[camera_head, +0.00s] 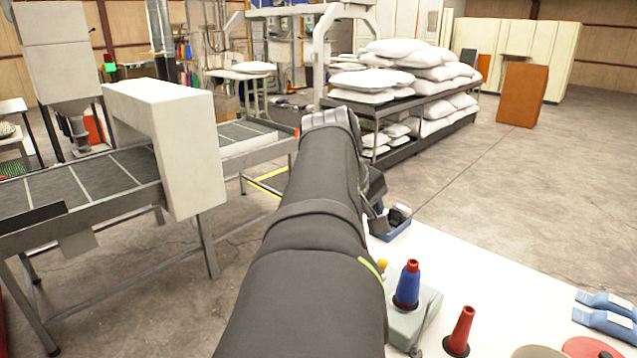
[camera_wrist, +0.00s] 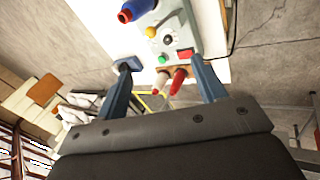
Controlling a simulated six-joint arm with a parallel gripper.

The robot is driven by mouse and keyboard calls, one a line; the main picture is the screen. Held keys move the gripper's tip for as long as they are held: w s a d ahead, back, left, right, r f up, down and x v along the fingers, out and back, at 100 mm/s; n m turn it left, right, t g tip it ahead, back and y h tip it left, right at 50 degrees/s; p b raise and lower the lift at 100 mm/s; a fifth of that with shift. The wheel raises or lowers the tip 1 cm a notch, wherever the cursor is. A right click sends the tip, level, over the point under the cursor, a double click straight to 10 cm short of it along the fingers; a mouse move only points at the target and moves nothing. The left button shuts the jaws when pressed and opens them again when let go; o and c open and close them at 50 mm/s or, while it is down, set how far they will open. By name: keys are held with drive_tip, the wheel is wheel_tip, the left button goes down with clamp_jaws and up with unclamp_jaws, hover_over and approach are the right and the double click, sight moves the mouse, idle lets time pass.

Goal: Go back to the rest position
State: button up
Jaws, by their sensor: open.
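My gripper (camera_wrist: 161,64) is open in the wrist view, its two blue fingers wide apart with nothing held between them. A grey-green control box (camera_wrist: 178,30) with coloured buttons shows past and between the fingertips. In the head view my arm reaches up from the bottom and away over the white table (camera_head: 490,270). My gripper (camera_head: 393,219) is mostly hidden behind the arm there; only dark and blue parts show at its right side, above the table's far left edge.
A blue cone with a red top (camera_head: 407,286) stands at the control box (camera_head: 414,318), and a red cone (camera_head: 460,332) stands beside it. Blue items (camera_head: 606,318) lie at the right. A conveyor (camera_head: 75,190) is left; a rack of white pillows (camera_head: 420,88) stands behind.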

idle(0.4)
drive_tip(key=x, duration=1.7)
drive_tip(key=shift+d, duration=0.15)
drive_tip(key=o, duration=0.6)
drive_tip(key=shift+w+r, duration=0.15)
drive_tip(key=shift+w, duration=0.1)
drive_tip(key=shift+o, duration=1)
drive_tip(key=w+a+r+g, duration=0.1)
drive_tip(key=w+a+r, duration=0.2)
drive_tip(key=w, duration=0.2)
drive_tip(key=shift+w+a+r+n+y, duration=0.2)
drive_tip(key=shift+a+n+y, duration=0.1)
drive_tip(key=shift+n+y, duration=0.1)
drive_tip(key=w+a+r+n+g+y, duration=0.1)
drive_tip(key=w+a+r+g+y, duration=0.1)
drive_tip(key=w+a+r, duration=0.3)
wheel_tip(320, 180, down, 10)
drive_tip(key=shift+w+f, duration=0.2)
drive_tip(key=shift+f, duration=0.05)
drive_tip(key=shift+a, duration=0.15)
wheel_tip(320, 180, up, 10)
drive_tip(key=shift+s+a, duration=0.45)
